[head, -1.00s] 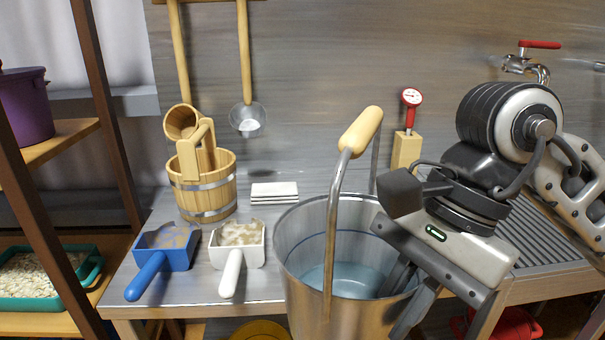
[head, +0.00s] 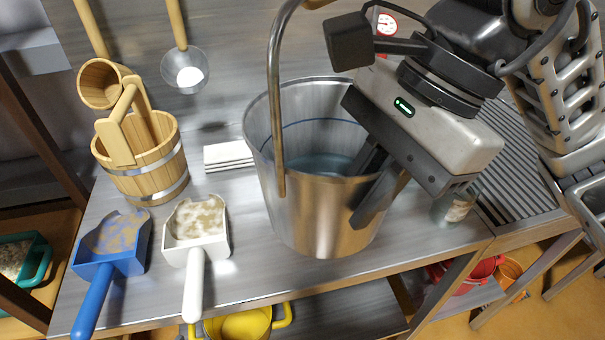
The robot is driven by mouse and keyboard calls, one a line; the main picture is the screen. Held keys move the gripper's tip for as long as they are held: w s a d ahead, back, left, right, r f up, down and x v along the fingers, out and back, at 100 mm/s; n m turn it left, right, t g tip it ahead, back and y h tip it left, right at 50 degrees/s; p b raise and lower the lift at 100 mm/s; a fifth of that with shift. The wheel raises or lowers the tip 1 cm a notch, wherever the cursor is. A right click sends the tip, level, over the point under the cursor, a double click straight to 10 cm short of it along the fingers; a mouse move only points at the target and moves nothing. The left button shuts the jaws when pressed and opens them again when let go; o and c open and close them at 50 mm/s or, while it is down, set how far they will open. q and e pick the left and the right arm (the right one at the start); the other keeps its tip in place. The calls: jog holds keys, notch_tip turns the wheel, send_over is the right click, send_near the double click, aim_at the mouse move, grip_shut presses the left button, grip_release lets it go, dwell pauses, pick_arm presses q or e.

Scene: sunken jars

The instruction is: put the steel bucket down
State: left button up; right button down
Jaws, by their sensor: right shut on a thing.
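The steel bucket (head: 315,215) is in the middle of the head view, upright, with bluish water inside and its bail handle raised. Its base appears to be over or on the metal table (head: 250,265); I cannot tell whether it touches. My right gripper (head: 362,195) comes in from the right and is shut on the bucket's right rim, one finger inside and one outside. Part of the rim is hidden behind the gripper. My left gripper is not in view.
Left of the bucket are a wooden pail (head: 145,160), a blue scoop (head: 105,258), a white scoop (head: 196,240) and stacked white cloths (head: 228,156). A glass jar (head: 452,208) stands close on the right, beside a ribbed drainboard (head: 530,165). A yellow pot (head: 240,325) is below.

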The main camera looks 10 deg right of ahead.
jog(key=w+d+f, duration=0.1)
jog(key=w, duration=0.1)
jog(key=w+d+f, duration=0.1)
jog(key=w+d, duration=0.1)
jog(key=w+d+f+p, duration=0.1)
jog(key=w, duration=0.2)
jog(key=shift+d+f, duration=0.2)
jog(key=shift+d, duration=0.15)
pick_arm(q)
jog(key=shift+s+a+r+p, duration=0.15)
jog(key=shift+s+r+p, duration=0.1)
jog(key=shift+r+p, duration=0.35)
pick_arm(e)
jog(key=w+d+f, duration=0.3)
jog(key=w+f, duration=0.1)
jog(key=f, duration=0.5)
jog(key=shift+w, duration=0.25)
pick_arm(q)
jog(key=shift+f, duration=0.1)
pick_arm(e)
jog(key=shift+f, duration=0.1)
jog(key=shift+f, duration=0.15)
jog(key=c, duration=1.7)
grip_release()
jog(key=shift+s+f, duration=0.1)
jog(key=shift+f, duration=0.05)
jog(key=shift+c, duration=0.2)
jog(key=shift+o, duration=1.4)
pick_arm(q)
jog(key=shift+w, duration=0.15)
